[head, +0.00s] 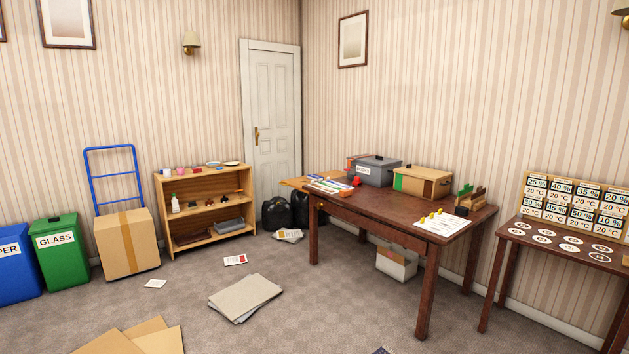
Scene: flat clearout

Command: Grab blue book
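No thing in the head view is clearly a blue book. A small dark blue item (382,350) is cut off by the bottom edge of the picture, on the carpet; I cannot tell what it is. Flat blue and white items (328,184) lie among papers at the left end of the brown table, too small to make out. Flat book-like things in grey (229,225) and dark red-brown (193,238) lie on the bottom shelf of the wooden shelf unit (165,215). Neither of my grippers is in view.
The brown table (385,215) carries a grey box (378,172) and a wooden box (422,183). A grey cardboard stack (245,297), cardboard sheets (135,340) and papers lie on the floor. A carton on a blue hand truck (127,243) stands left. Carpet in the middle is mostly clear.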

